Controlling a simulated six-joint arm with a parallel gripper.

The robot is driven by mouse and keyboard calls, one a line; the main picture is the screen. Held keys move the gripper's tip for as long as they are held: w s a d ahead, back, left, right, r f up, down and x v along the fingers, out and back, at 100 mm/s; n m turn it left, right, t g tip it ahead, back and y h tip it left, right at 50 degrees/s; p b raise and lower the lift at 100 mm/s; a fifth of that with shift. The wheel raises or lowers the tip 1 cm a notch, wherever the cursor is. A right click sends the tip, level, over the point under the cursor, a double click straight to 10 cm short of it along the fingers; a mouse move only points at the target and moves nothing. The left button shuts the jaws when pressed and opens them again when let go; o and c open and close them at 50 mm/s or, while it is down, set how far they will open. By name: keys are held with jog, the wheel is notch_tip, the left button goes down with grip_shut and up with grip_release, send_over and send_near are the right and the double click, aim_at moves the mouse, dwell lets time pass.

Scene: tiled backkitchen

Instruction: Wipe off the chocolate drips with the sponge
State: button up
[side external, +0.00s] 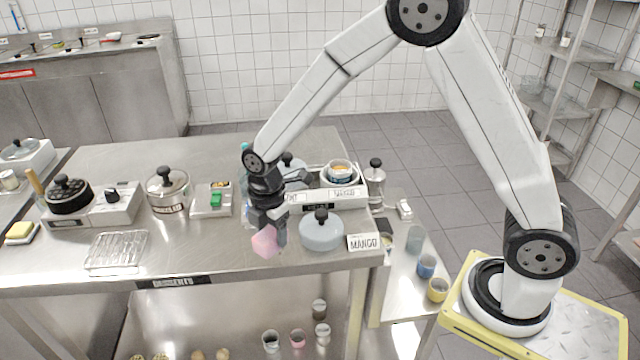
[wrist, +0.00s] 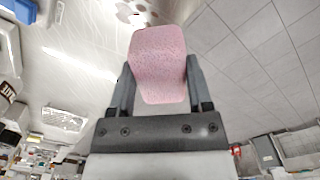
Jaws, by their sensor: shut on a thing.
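My gripper (side external: 268,220) is shut on a pink sponge (side external: 265,241), above the front part of the steel table (side external: 210,262). In the wrist view the sponge (wrist: 159,65) sits between the two dark fingers of my gripper (wrist: 158,80) and sticks out past their tips. Small dark reddish-brown drips (wrist: 137,13) show on the steel at the top of the wrist view, beyond the sponge. I cannot make out the drips in the side view. Whether the sponge touches the table is unclear.
A lidded round container (side external: 321,232) and a MANGO sign (side external: 363,242) stand close right of the gripper. Bare steel lies between rack and gripper.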

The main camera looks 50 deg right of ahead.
aim_at(271, 230)
jog(key=shift+f, duration=1.6)
jog(key=shift+w+d+f, duration=0.6)
jog(key=shift+f, duration=0.05)
jog(key=shift+c, duration=0.6)
jog(key=shift+w+d+r, duration=0.1)
jog(key=shift+w+d, duration=0.15)
jog(key=shift+w+d+f, duration=0.2)
jog(key=shift+w+d, duration=0.05)
jog(key=shift+d, duration=0.05)
jog(key=shift+w+d+r, duration=0.2)
jog(key=shift+w+d, duration=0.3)
jog(key=shift+w, duration=0.05)
jog(key=shift+w+d+f, duration=0.15)
jog(key=shift+w+d, duration=0.1)
jog(key=shift+d, duration=0.05)
jog(key=shift+w+d, duration=0.9)
jog(key=shift+w, duration=0.05)
jog(key=shift+s+a, duration=2.8)
jog(key=shift+r, duration=4.1)
